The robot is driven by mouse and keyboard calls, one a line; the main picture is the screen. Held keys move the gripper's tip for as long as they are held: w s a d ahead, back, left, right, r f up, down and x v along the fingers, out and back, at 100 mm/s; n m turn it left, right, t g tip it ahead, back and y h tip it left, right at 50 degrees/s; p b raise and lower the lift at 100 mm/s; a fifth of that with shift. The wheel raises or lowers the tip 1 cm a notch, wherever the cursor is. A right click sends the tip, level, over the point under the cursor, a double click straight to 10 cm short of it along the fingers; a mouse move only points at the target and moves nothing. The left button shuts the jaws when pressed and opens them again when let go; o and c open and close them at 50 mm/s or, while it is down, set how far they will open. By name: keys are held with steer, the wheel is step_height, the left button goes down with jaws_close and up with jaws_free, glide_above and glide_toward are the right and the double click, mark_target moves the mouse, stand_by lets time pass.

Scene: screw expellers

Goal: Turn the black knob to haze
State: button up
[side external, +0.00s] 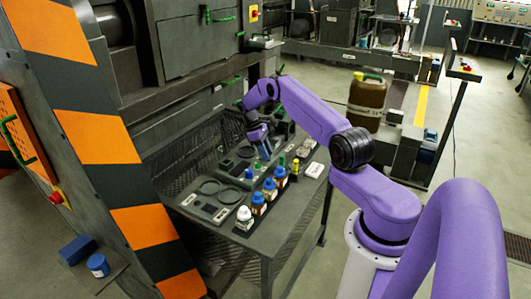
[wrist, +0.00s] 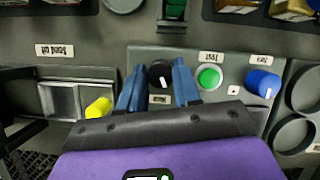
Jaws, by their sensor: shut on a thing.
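The black knob (wrist: 160,74) with a white pointer mark sits on a grey panel (wrist: 150,54) in the wrist view. My gripper (wrist: 158,84) has one blue finger on each side of it and is shut on it. The knob's label is partly covered by the fingers, and I cannot read which setting the pointer marks. In the side external view my gripper (side external: 264,152) points down at the panel on the table, and the knob is hidden there.
Right of the knob are a green button (wrist: 209,77) and a blue knob (wrist: 262,83). A yellow piece (wrist: 98,108) lies left of the fingers. In the side external view, several small bottles (side external: 257,204) stand in a row along the table's front. Round recesses (side external: 209,187) lie left of my gripper.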

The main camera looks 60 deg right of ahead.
steer(key=shift+m+y, duration=0.9)
steer(key=shift+m, duration=1.4)
steer(key=o, duration=1)
steer(key=shift+o, duration=0.2)
steer(key=shift+v, duration=3.4)
steer(key=shift+d+r, duration=0.1)
steer(key=shift+r, duration=0.3)
